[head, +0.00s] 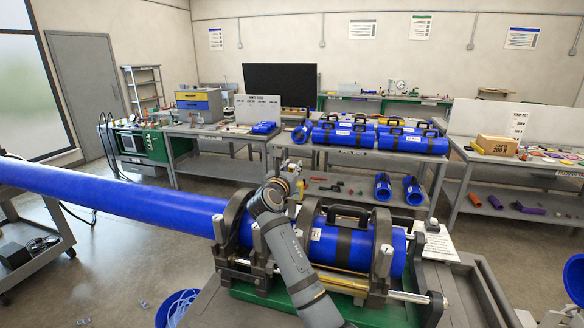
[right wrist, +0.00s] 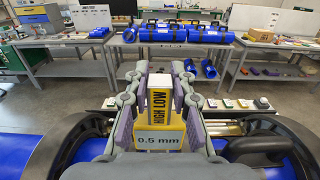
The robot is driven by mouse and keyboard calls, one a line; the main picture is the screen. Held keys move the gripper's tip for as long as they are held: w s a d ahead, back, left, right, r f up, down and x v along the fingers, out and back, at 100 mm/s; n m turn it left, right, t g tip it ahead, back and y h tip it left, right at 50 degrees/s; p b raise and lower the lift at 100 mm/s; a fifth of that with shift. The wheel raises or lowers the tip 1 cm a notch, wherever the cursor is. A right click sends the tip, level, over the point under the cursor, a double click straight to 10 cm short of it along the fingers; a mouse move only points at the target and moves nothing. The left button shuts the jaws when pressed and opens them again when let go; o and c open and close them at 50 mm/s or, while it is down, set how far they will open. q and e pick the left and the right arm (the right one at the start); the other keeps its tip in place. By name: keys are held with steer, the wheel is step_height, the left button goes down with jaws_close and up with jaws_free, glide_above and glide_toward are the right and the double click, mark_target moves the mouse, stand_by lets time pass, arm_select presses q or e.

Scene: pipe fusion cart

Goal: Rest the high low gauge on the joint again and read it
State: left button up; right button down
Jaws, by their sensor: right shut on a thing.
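The high low gauge (right wrist: 160,112) is a yellow block with a HIGH LOW label and a display reading 0.5 mm. My right gripper (right wrist: 160,85) is shut on it, with a finger on each side. In the head view my right arm crosses the fusion machine, and its wrist covers the gauge and joint area. A long blue pipe (head: 110,193) comes in from the left and a short blue pipe piece (head: 335,243) with a handle sits in the right clamps. I cannot tell whether the gauge touches the pipe. My left gripper is not in view.
Dark ring clamps (head: 382,245) rise around the pipes. Behind, a grey table (head: 360,153) carries several blue pipe pieces, and another table (head: 480,158) at right holds a yellow box (head: 496,145). A blue bucket (head: 177,308) stands at the front. Floor is open at left.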

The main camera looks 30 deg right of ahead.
steer(key=shift+s+f, duration=0.1)
steer(key=shift+f, duration=0.35)
stand_by(0.3)
steer(key=shift+a+f+p, duration=0.1)
steer(key=shift+p, duration=0.4)
stand_by(1.0)
stand_by(1.7)
steer(key=r+p, duration=0.3)
steer(key=shift+w+d+r+p, duration=0.1)
steer(key=shift+w+d+p, duration=0.15)
steer(key=shift+p, duration=0.15)
step_height(320, 180, up, 2)
steer(key=shift+s+a+r+p, duration=0.1)
steer(key=shift+s+a+p, duration=0.05)
steer(key=shift+p, duration=0.85)
step_height(320, 180, up, 2)
steer(key=p, duration=0.3)
steer(key=shift+r, duration=0.15)
